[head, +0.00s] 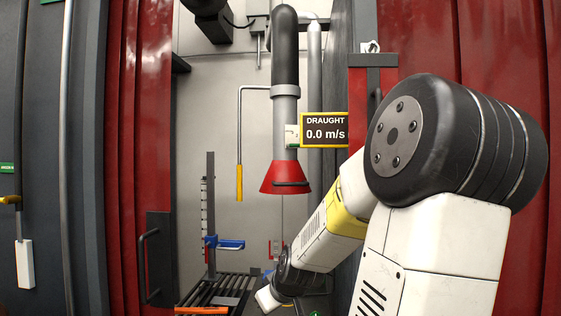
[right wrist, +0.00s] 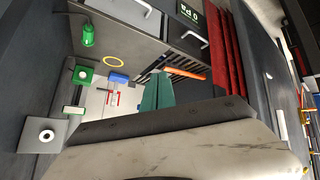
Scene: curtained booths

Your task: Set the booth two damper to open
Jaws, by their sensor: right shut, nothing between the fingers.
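A grey duct (head: 285,110) with a red hood (head: 286,178) hangs in the open booth. A bent grey rod joins its collar, and its yellow handle (head: 239,183) hangs straight down to the left of the duct. The sign on the duct (head: 325,130) reads "DRAUGHT 0.0 m/s". No booth number is readable. My right arm reaches in low, below and right of the yellow handle and apart from it. In the right wrist view, my right gripper (right wrist: 157,92) shows green fingers, shut and empty. The yellow handle is not clear there. My left gripper is not in view.
Below the hood are a slatted bench (head: 215,290), a stand with a blue clamp (head: 224,243) and an orange bar (head: 201,310). Red curtains (head: 140,150) flank the opening. Space around the yellow handle looks clear.

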